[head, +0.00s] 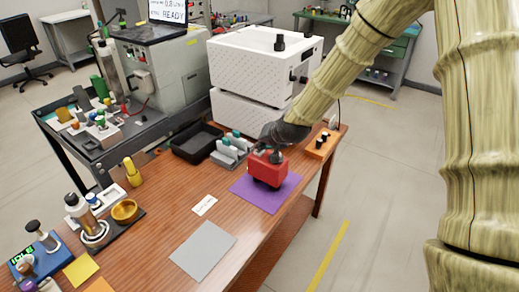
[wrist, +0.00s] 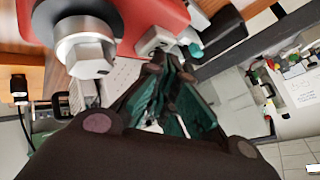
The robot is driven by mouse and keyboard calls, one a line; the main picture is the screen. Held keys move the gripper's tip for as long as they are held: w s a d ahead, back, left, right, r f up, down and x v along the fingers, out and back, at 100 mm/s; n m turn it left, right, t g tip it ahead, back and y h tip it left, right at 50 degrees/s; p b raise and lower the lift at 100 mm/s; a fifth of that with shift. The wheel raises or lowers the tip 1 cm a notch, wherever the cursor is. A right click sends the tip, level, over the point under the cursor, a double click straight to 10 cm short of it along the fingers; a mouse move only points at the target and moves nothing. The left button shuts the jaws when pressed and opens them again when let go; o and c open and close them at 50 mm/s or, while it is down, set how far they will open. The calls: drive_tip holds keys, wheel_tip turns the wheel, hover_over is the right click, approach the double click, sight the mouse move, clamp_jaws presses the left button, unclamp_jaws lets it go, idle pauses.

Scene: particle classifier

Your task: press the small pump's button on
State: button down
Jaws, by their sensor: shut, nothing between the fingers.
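The small pump, a red block-shaped body (head: 267,170), sits on a purple mat (head: 241,187) near the right end of the wooden table. In the wrist view its red side (wrist: 155,14) fills the top edge, with a metal fitting with a hex end (wrist: 88,48) at upper left. My gripper (head: 262,146) is at the top of the pump in the head view and hides part of it. In the wrist view my gripper's fingers (wrist: 167,65) are together and empty, close to the red body. I cannot tell whether they touch it. I cannot make out the button for certain.
A grey rack with teal-topped items (head: 229,152) and a black tray (head: 196,143) stand left of the pump. An orange block with black knobs (head: 321,146) is to its right. A white perforated box (head: 262,70) stands behind. A grey mat (head: 204,249) in front is bare.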

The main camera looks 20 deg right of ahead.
drive_tip(key=shift+r+p, duration=0.4)
drive_tip(key=shift+r, duration=0.35)
drive_tip(key=shift+r+p, duration=1.75)
drive_tip(key=shift+r, duration=0.8)
drive_tip(key=shift+f, duration=0.1)
